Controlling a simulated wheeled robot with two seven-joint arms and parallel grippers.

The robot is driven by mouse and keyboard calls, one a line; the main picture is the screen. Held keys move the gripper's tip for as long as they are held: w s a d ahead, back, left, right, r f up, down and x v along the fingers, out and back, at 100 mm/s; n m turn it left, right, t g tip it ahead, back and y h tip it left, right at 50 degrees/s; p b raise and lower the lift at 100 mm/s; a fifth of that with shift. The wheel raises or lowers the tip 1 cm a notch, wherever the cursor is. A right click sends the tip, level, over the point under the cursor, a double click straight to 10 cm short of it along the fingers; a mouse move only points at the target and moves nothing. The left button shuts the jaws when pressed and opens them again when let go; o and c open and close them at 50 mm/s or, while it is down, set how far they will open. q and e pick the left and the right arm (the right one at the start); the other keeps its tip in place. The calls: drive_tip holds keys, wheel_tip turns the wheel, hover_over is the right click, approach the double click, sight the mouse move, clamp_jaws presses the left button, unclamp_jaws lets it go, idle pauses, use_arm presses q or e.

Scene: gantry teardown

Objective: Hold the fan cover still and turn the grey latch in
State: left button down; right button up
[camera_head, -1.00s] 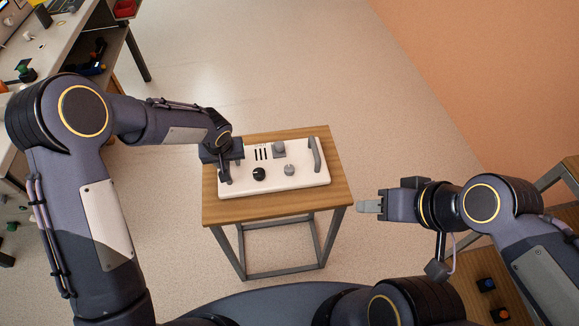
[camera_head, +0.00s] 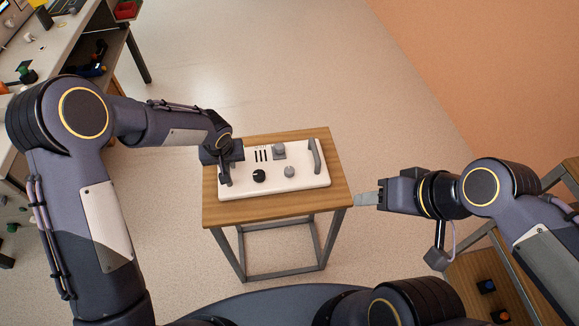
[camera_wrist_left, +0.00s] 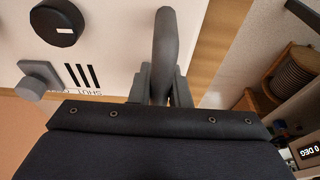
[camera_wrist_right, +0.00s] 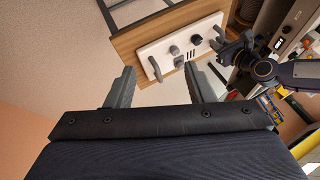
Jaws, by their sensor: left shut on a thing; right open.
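The fan cover (camera_head: 268,187) is a white panel with dark slots, lying on a small wooden table. My left gripper (camera_head: 225,177) is shut on the grey bar handle at its left end; the left wrist view shows this handle (camera_wrist_left: 165,45) between the fingers. The grey latch (camera_head: 279,150), a square block with a stub, sits beside the slots; in the left wrist view the latch (camera_wrist_left: 40,76) is near printed lettering, partly cut off by the gripper body. My right gripper (camera_head: 367,199) is open and empty, right of the table; its fingers (camera_wrist_right: 157,88) are apart.
The panel also carries a black knob (camera_head: 259,175), a round grey knob (camera_head: 290,171) and a right-hand handle (camera_head: 317,155). The wooden table (camera_head: 215,210) has bare margin around the panel. A workbench (camera_head: 60,45) stands at far left. An orange wall (camera_head: 490,70) is at right.

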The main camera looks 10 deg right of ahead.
drive_tip(key=w+r+m+g, duration=0.1)
drive_tip(key=w+m+g, duration=0.1)
drive_tip(key=w, duration=0.5)
drive_tip(key=m+g+h, duration=0.3)
drive_tip(key=m+h, duration=0.1)
drive_tip(key=m, duration=0.1)
hover_over(289, 169)
wheel_tip(289, 169, down, 10)
wheel_tip(289, 169, down, 11)
drive_tip(key=shift+f, duration=0.15)
drive_tip(key=c, duration=1)
